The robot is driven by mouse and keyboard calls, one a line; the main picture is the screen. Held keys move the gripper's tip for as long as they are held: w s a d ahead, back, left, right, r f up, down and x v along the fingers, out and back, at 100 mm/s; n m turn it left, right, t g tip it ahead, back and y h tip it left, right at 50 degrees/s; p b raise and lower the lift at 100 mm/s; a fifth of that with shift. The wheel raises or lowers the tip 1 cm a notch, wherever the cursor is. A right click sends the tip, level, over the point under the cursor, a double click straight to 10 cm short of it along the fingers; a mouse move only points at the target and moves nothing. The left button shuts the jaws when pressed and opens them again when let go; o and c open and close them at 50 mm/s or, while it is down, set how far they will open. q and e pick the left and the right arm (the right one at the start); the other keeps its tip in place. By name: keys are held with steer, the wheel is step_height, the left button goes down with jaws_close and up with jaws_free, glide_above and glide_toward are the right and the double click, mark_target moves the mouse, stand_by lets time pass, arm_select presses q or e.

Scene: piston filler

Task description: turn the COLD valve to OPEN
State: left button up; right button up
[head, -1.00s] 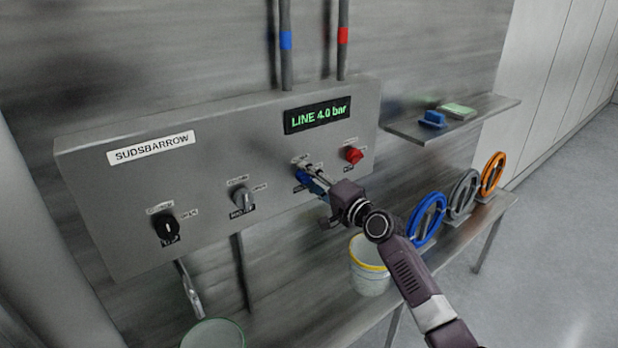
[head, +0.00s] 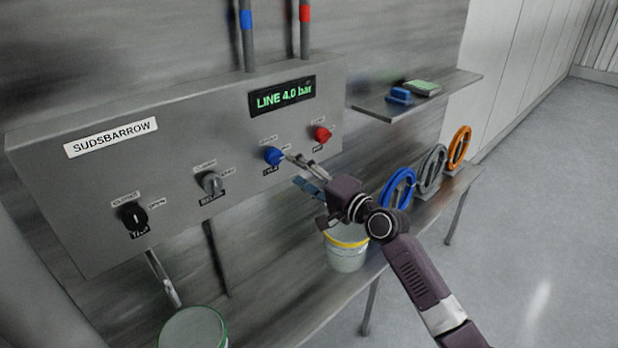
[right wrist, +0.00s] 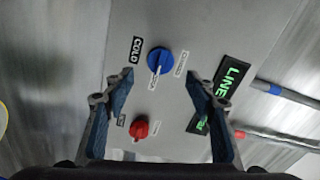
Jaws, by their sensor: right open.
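The COLD valve is a blue round knob (head: 273,156) on the grey panel, with a dark COLD label (right wrist: 137,50) beside it. That label is too small to read surely. My right gripper (head: 297,170) is open and empty, just right of the blue knob and in front of the panel, apart from the knob. In the right wrist view its fingers (right wrist: 150,92) stand wide. My left gripper is not in view.
A red knob (head: 321,134) sits close right of the blue one. A bucket (head: 346,255) stands below my gripper. A shelf (head: 372,106) juts out at right.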

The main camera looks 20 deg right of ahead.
steer(key=shift+v, duration=1.85)
steer(key=s+d+f+n+g+h, duration=0.1)
steer(key=d+f+g+h, duration=0.1)
steer(key=f, duration=1.1)
steer(key=s+d+f+g+h, duration=0.1)
steer(key=s+f+g+h, duration=0.1)
steer(key=f, duration=1.1)
steer(key=s+f+n+g+b, duration=0.1)
steer(key=s+f, duration=0.3)
steer(key=f, duration=0.3)
steer(key=s+f+n+g+h, duration=0.15)
steer(key=s+f, duration=0.25)
steer(key=f, duration=0.4)
steer(key=s+f+n+g+b, duration=0.1)
steer(key=s+f, duration=0.3)
steer(key=f, duration=0.3)
steer(key=s+a+f+n+g, duration=0.2)
steer(key=s+f, duration=0.6)
steer(key=s, duration=0.6)
steer(key=s+a+f+n+g, duration=0.2)
steer(key=s+f, duration=0.6)
steer(key=s, duration=0.7)
steer(key=s+a+f+n+g, duration=0.2)
steer(key=s+f+n+g, duration=0.2)
steer(key=s+f, duration=0.4)
steer(key=s+n+b, duration=0.1)
steer(key=s, duration=0.5)
steer(key=shift+s+a+f+h, duration=0.25)
steer(key=shift+s+f+h, duration=0.1)
steer(key=shift+g, duration=0.25)
